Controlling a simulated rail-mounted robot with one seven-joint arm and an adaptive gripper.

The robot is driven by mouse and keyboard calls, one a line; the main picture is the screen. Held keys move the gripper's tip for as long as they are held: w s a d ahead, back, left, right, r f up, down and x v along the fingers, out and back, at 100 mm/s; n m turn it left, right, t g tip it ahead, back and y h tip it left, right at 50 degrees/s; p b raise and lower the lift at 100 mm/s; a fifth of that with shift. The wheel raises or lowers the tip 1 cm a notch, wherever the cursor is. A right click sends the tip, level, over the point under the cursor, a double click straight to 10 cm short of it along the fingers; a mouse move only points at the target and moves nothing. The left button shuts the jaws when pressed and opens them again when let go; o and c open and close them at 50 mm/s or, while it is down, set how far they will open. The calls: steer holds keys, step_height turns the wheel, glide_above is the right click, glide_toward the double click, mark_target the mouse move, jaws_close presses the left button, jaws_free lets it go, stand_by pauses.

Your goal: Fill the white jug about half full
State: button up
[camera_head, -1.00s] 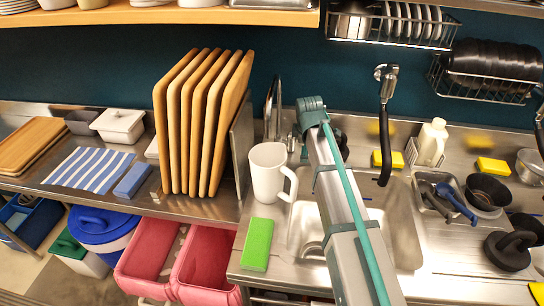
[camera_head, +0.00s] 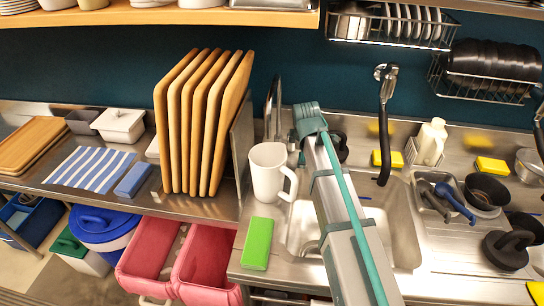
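The white jug (camera_head: 266,175) stands upright on the steel counter at the left edge of the sink (camera_head: 402,225), its handle to the right. I cannot see into it well enough to tell its contents. A steel tap (camera_head: 273,108) rises just behind the jug. My gripper (camera_head: 306,108) is at the end of the arm, right of the tap and behind the jug, apart from the jug. I see it mostly from behind, so its fingertips and any contact with the tap are hidden. My arm crosses the sink and hides part of it.
A green sponge (camera_head: 257,243) lies in front of the jug. Upright wooden boards (camera_head: 205,125) stand to its left. A black-handled sprayer (camera_head: 385,130) hangs right of my arm. Pans, a bottle (camera_head: 432,142) and yellow sponges crowd the right counter.

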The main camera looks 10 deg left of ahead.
mark_target(286, 194)
steer(key=shift+s+a, duration=0.1)
steer(key=shift+s, duration=1.05)
steer(key=shift+s, duration=0.1)
steer(key=shift+s+a+p, duration=0.15)
steer(key=shift+s+p, duration=0.2)
steer(key=shift+s, duration=0.6)
steer(key=shift+s+a+p, duration=0.1)
steer(key=shift+s+p, duration=0.2)
steer(key=shift+s, duration=0.65)
steer(key=shift+s+a+p, duration=0.15)
steer(key=shift+s+p, duration=0.1)
steer(key=shift+s, duration=0.75)
steer(key=shift+s+a+p, duration=0.1)
steer(key=shift+s+p, duration=0.1)
steer(key=shift+s, duration=0.9)
steer(key=shift+s+a+p, duration=0.15)
steer(key=shift+s+p, duration=0.1)
steer(key=shift+s, duration=0.75)
steer(key=shift+s+a+p, duration=0.1)
steer(key=shift+s+p, duration=0.1)
steer(key=shift+s, duration=0.75)
steer(key=shift+s+a+p, duration=0.2)
steer(key=shift+s+p, duration=0.25)
steer(key=shift+s, duration=1.55)
